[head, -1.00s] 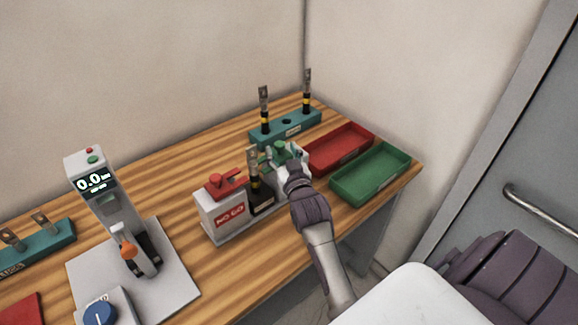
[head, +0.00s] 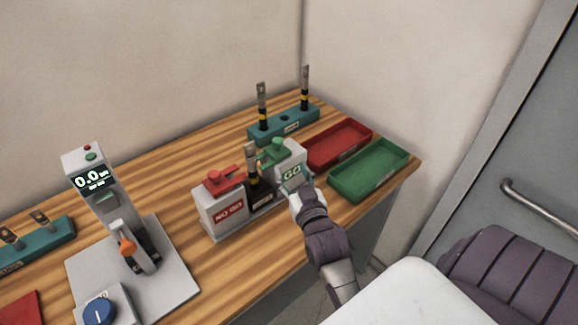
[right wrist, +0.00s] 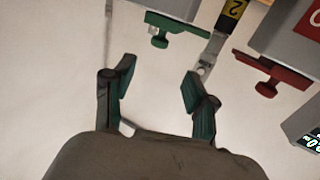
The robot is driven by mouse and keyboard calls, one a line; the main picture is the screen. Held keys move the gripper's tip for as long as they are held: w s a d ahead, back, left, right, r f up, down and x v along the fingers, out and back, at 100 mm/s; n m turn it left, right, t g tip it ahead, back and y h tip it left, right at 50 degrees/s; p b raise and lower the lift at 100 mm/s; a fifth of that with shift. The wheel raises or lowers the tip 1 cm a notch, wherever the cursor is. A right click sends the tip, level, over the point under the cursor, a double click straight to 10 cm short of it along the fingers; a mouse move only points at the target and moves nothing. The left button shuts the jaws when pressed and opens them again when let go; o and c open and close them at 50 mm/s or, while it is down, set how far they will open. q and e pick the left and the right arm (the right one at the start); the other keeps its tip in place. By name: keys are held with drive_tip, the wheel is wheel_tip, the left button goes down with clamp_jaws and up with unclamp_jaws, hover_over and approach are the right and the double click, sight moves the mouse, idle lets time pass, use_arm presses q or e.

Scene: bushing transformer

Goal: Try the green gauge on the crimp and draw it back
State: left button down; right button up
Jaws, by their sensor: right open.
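The green gauge, a grey block marked GO (head: 291,172) with a green knob and plate (head: 279,148), stands at the right end of a grey base. Its green knob (right wrist: 160,40) also shows in the right wrist view. The crimp, a metal lug on a black and yellow cable (head: 253,165), stands upright in the middle holder; its lug (right wrist: 207,58) shows in the right wrist view, apart from the green plate. My right gripper (right wrist: 158,82) is open and empty, in front of the gauge in the head view, partly hidden by its own wrist. My left gripper is not in view.
A red NO GO gauge (head: 222,205) stands left of the crimp. A teal rack (head: 290,124) with two cables is behind. A red tray (head: 337,143) and a green tray (head: 369,170) sit at the right. A tester with a display (head: 92,182) stands at the left.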

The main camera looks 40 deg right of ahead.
drive_tip(key=n+y+b, duration=0.4)
drive_tip(key=n+y, duration=0.4)
drive_tip(key=y, duration=0.4)
approach(282, 142)
drive_tip(key=shift+n+g+y, duration=0.4)
drive_tip(key=shift+g+y, duration=0.2)
drive_tip(key=shift+y, duration=0.1)
drive_tip(key=x, duration=0.6)
drive_tip(key=d+x, duration=0.1)
drive_tip(key=x, duration=0.3)
drive_tip(key=shift+w+d+r, duration=0.1)
drive_tip(key=shift+w+r, duration=0.2)
drive_tip(key=shift+p+x, duration=0.3)
drive_tip(key=shift+x, duration=0.45)
drive_tip(key=shift+f, duration=0.15)
clamp_jaws()
